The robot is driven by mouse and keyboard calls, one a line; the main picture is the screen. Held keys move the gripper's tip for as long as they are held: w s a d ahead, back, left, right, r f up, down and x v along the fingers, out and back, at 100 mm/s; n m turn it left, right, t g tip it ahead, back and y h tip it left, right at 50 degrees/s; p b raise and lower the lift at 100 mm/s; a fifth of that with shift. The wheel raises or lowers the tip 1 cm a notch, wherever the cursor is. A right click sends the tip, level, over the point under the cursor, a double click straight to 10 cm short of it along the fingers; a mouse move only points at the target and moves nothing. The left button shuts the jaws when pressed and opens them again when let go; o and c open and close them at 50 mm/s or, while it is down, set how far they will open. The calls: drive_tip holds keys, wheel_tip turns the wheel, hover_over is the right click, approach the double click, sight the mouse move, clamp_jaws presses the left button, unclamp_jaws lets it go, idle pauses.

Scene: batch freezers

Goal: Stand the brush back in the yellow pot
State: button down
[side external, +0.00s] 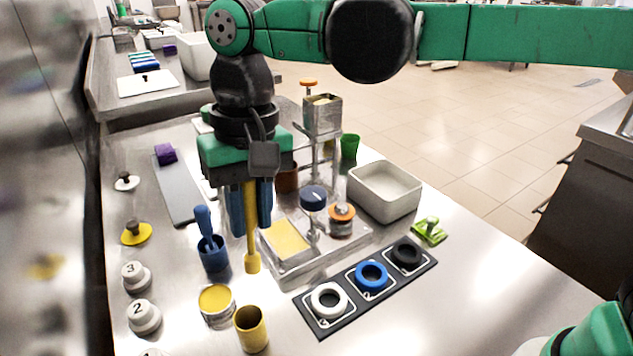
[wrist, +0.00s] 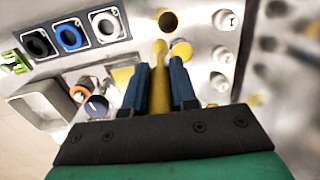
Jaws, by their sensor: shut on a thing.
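My gripper (side external: 250,222) points down above the table, its blue fingers shut on the yellow brush (side external: 252,245). The brush hangs nearly upright, its thicker yellow end lowest and clear of the pot. In the wrist view the brush (wrist: 160,88) runs between the two fingers (wrist: 157,80). The yellow pot (side external: 251,330) stands upright near the front table edge, nearer the side camera than the brush. In the wrist view the pot (wrist: 170,20) shows as a round opening beyond the brush tip.
A yellow-topped can (side external: 216,303) stands just left of the pot. A blue pot with a blue brush (side external: 212,250) is farther back. A ring board (side external: 367,283) lies right of the pot. A clear stand (side external: 317,255) with a yellow pad is behind. Numbered knobs (side external: 143,317) are left.

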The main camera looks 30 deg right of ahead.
drive_tip(key=shift+s+a+f, duration=0.2)
drive_tip(key=shift+a+f, duration=0.15)
drive_tip(key=shift+f, duration=0.5)
drive_tip(key=shift+s+a+f, duration=0.25)
drive_tip(key=shift+a+f, duration=0.15)
drive_tip(key=shift+f, duration=0.4)
drive_tip(key=shift+s+a+f, duration=0.2)
drive_tip(key=shift+a+f, duration=0.15)
drive_tip(key=shift+f, duration=0.5)
drive_tip(key=shift+f, duration=0.1)
drive_tip(key=shift+f, duration=2.75)
drive_tip(key=shift+c, duration=0.7)
unclamp_jaws()
